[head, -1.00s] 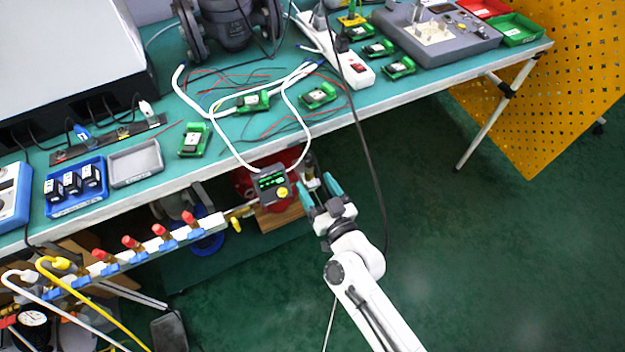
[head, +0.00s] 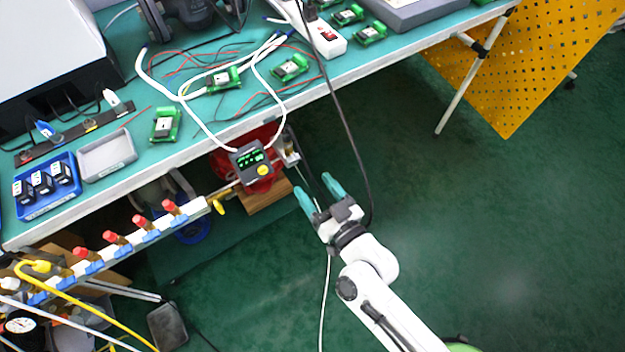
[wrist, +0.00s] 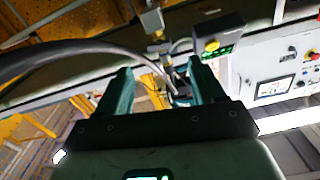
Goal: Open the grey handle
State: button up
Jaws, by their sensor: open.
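A dark positioner box (head: 252,162) with a green display and a yellow knob hangs at the table's front edge in the head view; it also shows in the wrist view (wrist: 217,40). A small grey metal part (head: 288,150) sits just right of it. I cannot tell for sure whether this is the grey handle. My gripper (head: 317,191) is open and empty, with its green fingers pointing up-left, below and right of that part and apart from it. In the wrist view, dark grey and metal fittings (wrist: 178,88) show between the open fingers.
A black cable (head: 345,130) hangs close to my gripper. A pipe with red-capped valves (head: 140,222) runs to the left. The green table (head: 300,100) is above.

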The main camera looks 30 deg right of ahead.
aim_at(294, 158)
jog(key=w+p, duration=0.2)
jog(key=w, duration=0.5)
jog(key=shift+w, duration=0.3)
dwell(0.3)
jog(key=shift+c, duration=0.3)
jog(key=c, duration=1)
